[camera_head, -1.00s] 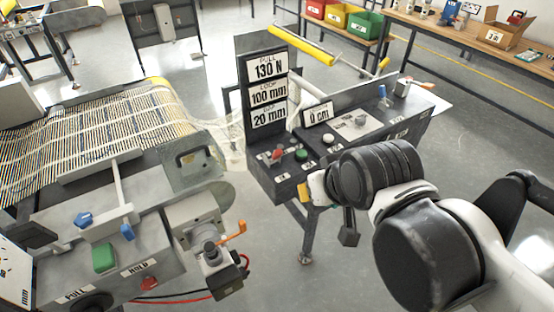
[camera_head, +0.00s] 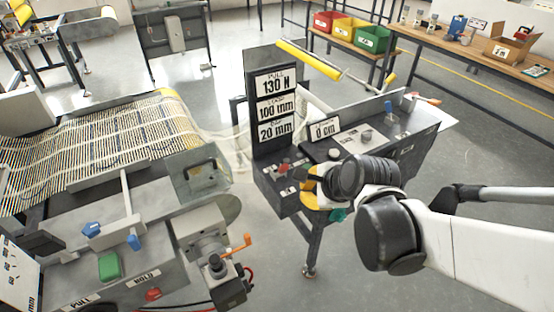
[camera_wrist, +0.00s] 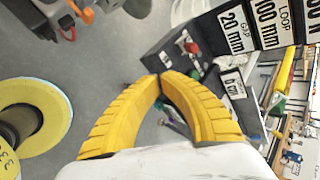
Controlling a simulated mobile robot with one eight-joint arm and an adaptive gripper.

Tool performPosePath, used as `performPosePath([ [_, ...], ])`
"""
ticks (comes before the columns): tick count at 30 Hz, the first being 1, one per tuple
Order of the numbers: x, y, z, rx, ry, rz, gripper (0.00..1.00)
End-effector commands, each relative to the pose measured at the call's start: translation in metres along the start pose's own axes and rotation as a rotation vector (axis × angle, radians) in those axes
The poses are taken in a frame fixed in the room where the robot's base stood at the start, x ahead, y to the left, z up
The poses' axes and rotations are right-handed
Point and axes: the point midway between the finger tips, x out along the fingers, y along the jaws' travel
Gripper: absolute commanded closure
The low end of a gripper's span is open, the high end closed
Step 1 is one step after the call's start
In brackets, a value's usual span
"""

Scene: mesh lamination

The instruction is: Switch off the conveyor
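The conveyor (camera_head: 62,150) carries striped mesh at the left. A dark control box (camera_head: 272,190) stands beside it under a sign panel (camera_head: 274,62). A red knob (camera_head: 283,168) sits on the box top; it also shows in the wrist view (camera_wrist: 192,47), near a small green control (camera_wrist: 195,74). Contact cannot be told.
A left station has a green button (camera_head: 110,265), a red button (camera_head: 152,294) and an orange-handled unit (camera_head: 240,243). A grey desk (camera_head: 405,120) extends right of the box. Colored bins (camera_head: 343,28) stand at the back. The floor between the stations is open.

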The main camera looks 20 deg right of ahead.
Motion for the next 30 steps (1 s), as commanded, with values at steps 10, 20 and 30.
performPosePath([
  [10,0.042,-0.006,-0.019,0.919,-0.076,-0.014,1.0],
  [20,0.051,-0.004,-0.023,1.153,-0.099,-0.008,1.0],
  [30,0.056,-0.004,-0.022,1.149,-0.099,-0.008,1.0],
])
